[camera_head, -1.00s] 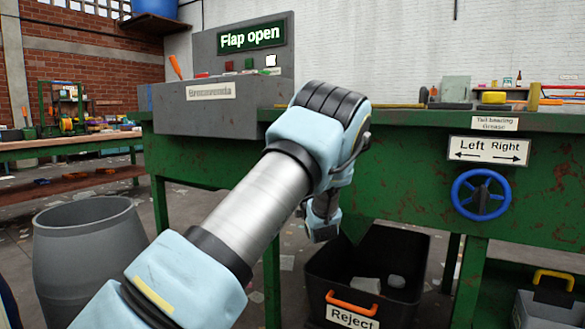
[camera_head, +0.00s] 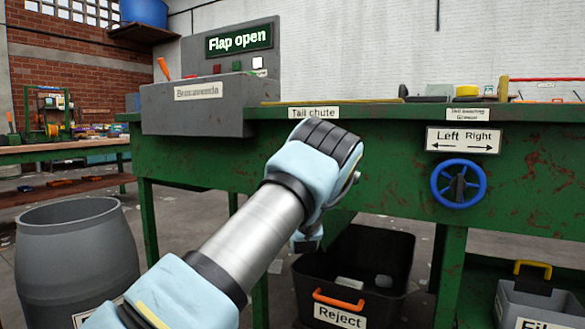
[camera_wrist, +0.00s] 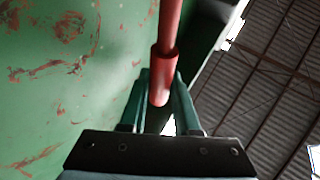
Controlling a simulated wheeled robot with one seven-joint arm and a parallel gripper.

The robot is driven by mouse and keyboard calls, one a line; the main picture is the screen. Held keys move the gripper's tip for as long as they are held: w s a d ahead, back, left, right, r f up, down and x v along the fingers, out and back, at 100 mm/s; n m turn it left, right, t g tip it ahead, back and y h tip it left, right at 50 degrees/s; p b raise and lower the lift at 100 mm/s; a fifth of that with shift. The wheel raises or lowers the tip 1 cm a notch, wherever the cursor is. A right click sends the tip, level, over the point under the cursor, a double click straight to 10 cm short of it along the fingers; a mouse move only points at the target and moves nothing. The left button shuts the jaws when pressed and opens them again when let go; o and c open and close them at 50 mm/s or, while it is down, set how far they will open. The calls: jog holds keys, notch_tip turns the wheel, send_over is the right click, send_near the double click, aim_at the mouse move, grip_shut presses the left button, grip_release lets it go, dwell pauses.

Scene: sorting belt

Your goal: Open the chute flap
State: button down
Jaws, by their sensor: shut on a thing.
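The sign on the grey panel reads "Flap open" (camera_head: 240,40) in the head view. The "Tail chute" label (camera_head: 314,113) is on the green bench edge just above my arm. In the wrist view my gripper (camera_wrist: 160,95) is shut on the red end of a rod-like handle (camera_wrist: 163,75), beside a green rust-marked panel (camera_wrist: 60,70). In the head view my forearm and wrist hide the handle, and the fingertips do not show. The chute flap itself cannot be made out clearly.
A black Reject bin (camera_head: 390,300) stands under the bench, close to my wrist. A grey barrel (camera_head: 75,255) stands at left. A blue handwheel (camera_head: 459,184) sits on the bench front below a "Left Right" sign (camera_head: 463,140). A grey bin (camera_head: 545,300) is at lower right.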

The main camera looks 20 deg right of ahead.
jog(key=shift+d+f, duration=0.1)
jog(key=shift+f, duration=0.05)
jog(key=c, duration=0.7)
grip_release()
jog(key=shift+o, duration=0.2)
jog(key=p+v, duration=0.1)
jog(key=v, duration=0.9)
jog(key=shift+s+f, duration=0.3)
